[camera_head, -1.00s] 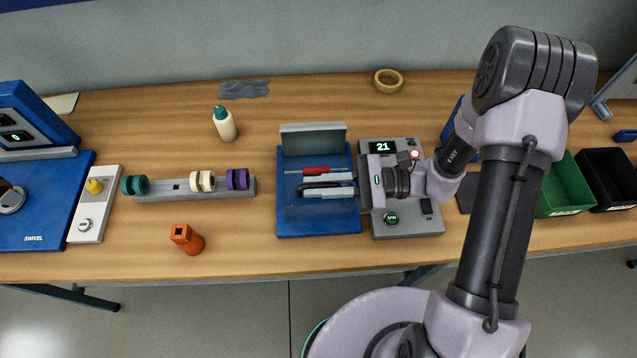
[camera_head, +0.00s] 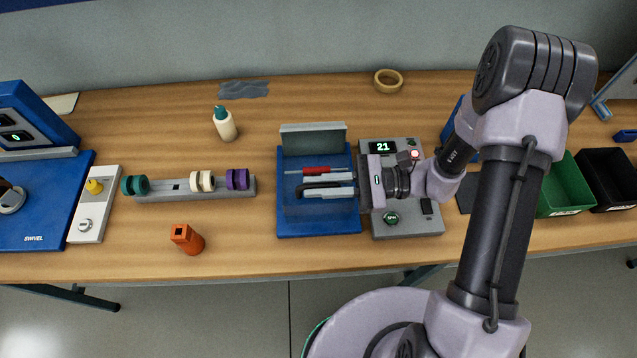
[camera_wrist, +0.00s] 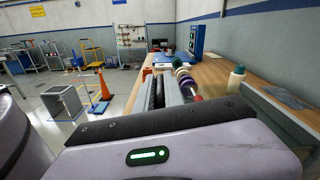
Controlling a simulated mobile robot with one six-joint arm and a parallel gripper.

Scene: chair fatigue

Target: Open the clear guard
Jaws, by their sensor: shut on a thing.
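The blue fixture (camera_head: 318,228) stands mid-table with an upright grey plate (camera_head: 313,139) at its back. The clear guard (camera_head: 322,210) is hard to make out; a faint see-through panel seems to lie over the front of the fixture, and its exact angle cannot be told. My gripper (camera_head: 308,186) reaches in from the right, low over the fixture. Its two light fingers are shut on a dark bar (camera_head: 312,185), which looks like the guard's handle. In the wrist view my fingers (camera_wrist: 160,93) point away over the table, and the gripped part is mostly hidden.
A spool rack (camera_head: 215,190), white bottle (camera_head: 225,125) and orange holder (camera_head: 187,240) stand left.

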